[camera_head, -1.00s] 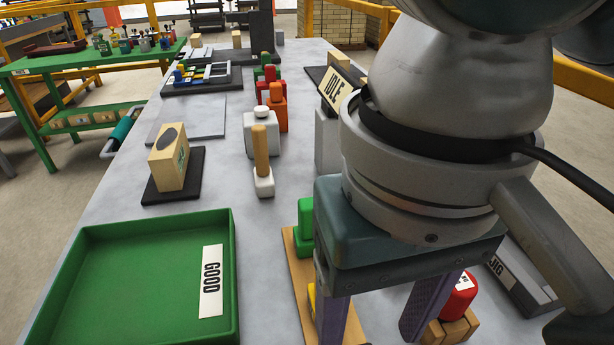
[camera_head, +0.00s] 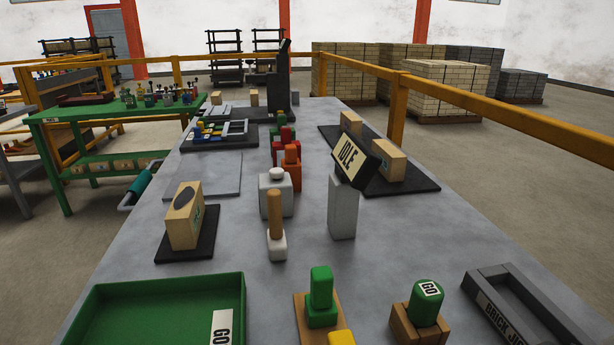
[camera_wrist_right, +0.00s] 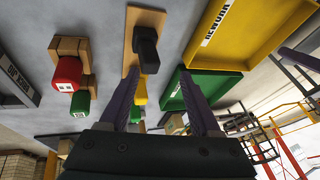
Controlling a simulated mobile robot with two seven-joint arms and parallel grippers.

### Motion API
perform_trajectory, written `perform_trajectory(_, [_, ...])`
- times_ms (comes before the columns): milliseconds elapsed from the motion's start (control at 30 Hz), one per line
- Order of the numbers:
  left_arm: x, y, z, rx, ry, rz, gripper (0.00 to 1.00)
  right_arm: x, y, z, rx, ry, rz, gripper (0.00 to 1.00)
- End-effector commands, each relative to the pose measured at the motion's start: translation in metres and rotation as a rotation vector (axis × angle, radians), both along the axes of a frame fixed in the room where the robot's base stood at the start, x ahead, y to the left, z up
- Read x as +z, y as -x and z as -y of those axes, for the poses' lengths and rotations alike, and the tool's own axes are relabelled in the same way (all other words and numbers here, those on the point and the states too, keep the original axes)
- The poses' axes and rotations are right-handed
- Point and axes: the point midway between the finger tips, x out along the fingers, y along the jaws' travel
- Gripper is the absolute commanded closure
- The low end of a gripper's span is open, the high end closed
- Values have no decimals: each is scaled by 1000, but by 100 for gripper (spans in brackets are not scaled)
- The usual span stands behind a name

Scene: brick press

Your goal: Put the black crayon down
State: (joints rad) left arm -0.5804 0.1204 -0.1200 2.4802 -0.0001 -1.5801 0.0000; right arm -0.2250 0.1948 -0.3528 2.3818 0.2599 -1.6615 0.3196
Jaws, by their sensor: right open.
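In the right wrist view the black crayon (camera_wrist_right: 147,42) is a dark block standing in the wooden holder board (camera_wrist_right: 129,58). My right gripper (camera_wrist_right: 158,72) is open, its two purple fingers apart with nothing between them. The crayon lies beyond the fingertips, apart from them as far as I can tell. A yellow crayon (camera_wrist_right: 141,92) shares the board, partly hidden by a finger. In the head view the green crayon (camera_head: 321,296) stands on the same board, with the yellow crayon's top (camera_head: 341,338) at the bottom edge. The black crayon and both grippers are outside the head view.
A green tray (camera_head: 236,300) is left of the board; a yellow REWORK tray (camera_wrist_right: 205,60) shows in the wrist view. A green GO stamp (camera_head: 428,300) in a wooden stand and the brick jig (camera_head: 500,318) are to the right. The IDLE sign post (camera_head: 343,208) stands behind.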

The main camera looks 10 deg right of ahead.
Motion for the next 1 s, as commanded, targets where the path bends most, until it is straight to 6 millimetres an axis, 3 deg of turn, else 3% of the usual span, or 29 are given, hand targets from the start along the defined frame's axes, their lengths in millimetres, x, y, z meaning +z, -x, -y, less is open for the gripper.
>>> perform_trajectory(100, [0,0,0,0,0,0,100,-21,25,49,-44,134,-2,36])
perform_trajectory(200, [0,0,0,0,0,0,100,-29,42,79,-53,233,-10,36])
perform_trajectory(300, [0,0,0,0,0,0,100,-32,51,95,-51,286,-17,36])
perform_trajectory(1000, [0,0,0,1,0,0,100,-33,52,97,-48,297,-19,36])
